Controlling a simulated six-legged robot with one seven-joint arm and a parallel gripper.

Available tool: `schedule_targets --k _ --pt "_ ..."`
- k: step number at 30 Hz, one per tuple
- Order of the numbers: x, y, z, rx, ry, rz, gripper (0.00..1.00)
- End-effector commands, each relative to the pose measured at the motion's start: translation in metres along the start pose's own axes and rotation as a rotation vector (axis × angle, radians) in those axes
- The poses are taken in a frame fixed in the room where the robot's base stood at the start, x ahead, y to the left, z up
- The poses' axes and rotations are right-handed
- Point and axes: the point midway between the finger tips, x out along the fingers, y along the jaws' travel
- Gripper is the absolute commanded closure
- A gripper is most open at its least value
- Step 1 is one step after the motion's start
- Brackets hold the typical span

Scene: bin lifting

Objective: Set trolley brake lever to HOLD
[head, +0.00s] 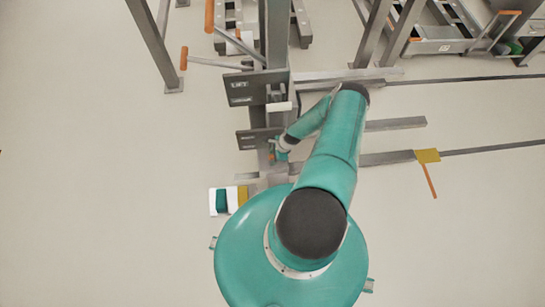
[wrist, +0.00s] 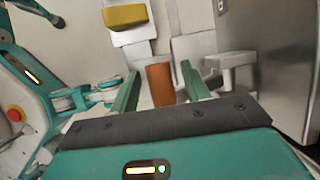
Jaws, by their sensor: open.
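An orange lever handle (wrist: 160,84) stands between the two teal fingers of my gripper (wrist: 160,70) in the wrist view. The fingers are apart, with space on both sides of the handle. In the head view my gripper (head: 277,152) is beside the dark lower plate (head: 258,138) on the steel post, and little of the handle shows there. A second orange lever (head: 429,181) hangs from a yellow plate (head: 427,156) on the right rail. No HOLD mark can be read, and I cannot tell which lever is the trolley brake.
A plate marked LIFT (head: 251,87) is fixed above on the post. A grey bracket (wrist: 230,62) and a steel panel (wrist: 270,60) stand close right of my fingers. Floor at the left is clear.

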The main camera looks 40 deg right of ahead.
Motion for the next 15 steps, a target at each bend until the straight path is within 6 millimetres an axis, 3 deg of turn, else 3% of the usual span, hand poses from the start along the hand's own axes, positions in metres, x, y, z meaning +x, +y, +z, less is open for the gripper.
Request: schedule_targets --k 11,15 --pt "0.0068 -0.001 0.0004 0.0 0.0 -0.001 0.53" --pt "0.0067 -0.0008 0.0003 0.0 0.0 0.0 0.81"
